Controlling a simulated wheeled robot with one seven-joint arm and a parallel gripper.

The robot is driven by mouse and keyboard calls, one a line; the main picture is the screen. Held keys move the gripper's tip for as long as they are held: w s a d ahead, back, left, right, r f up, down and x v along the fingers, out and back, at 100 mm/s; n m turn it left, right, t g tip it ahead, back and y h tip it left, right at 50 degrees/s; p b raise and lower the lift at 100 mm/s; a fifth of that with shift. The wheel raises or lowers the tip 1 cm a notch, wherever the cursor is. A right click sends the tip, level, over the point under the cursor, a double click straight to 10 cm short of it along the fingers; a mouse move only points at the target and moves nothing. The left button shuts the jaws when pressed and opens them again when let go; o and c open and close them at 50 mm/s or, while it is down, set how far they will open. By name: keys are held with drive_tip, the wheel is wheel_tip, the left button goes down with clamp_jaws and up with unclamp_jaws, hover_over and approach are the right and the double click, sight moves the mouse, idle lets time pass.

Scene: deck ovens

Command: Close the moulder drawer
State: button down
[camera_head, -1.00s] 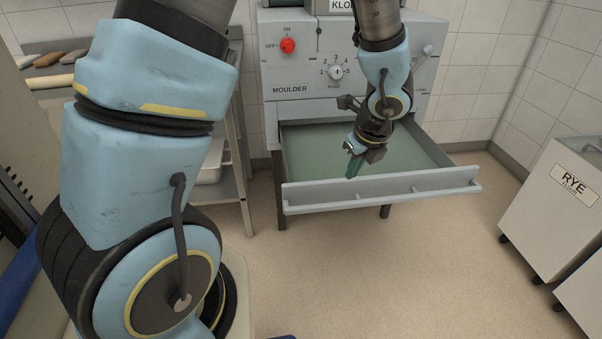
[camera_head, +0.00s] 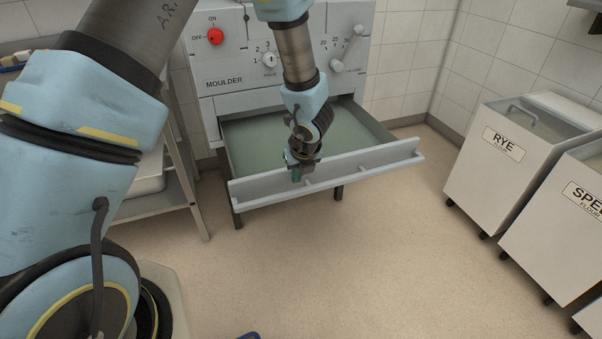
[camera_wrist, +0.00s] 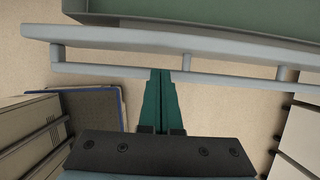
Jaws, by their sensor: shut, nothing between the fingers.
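The moulder (camera_head: 225,100) is a grey machine with a red knob and dials. Its drawer (camera_head: 245,187) is pulled out below, with a greenish inside and a grey front. A long bar handle (camera_head: 390,167) runs along that front on short posts. My gripper (camera_head: 296,176) is at the drawer front, left of its middle. In the wrist view, the green fingers of my gripper (camera_wrist: 165,78) are together and empty, their tips at the handle bar (camera_wrist: 215,78) between two posts. I cannot tell whether they touch the bar.
Wheeled flour bins, one labelled RYE (camera_head: 500,145) and one labelled SPELT (camera_head: 585,200), stand on the right. A metal rack (camera_head: 185,190) stands left of the moulder. The floor (camera_head: 350,260) before the drawer is clear.

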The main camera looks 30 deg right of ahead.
drive_tip(key=shift+w+d+p, duration=0.1)
drive_tip(key=shift+w+p, duration=0.2)
drive_tip(key=shift+w, duration=0.7)
drive_tip(key=shift+r, duration=0.1)
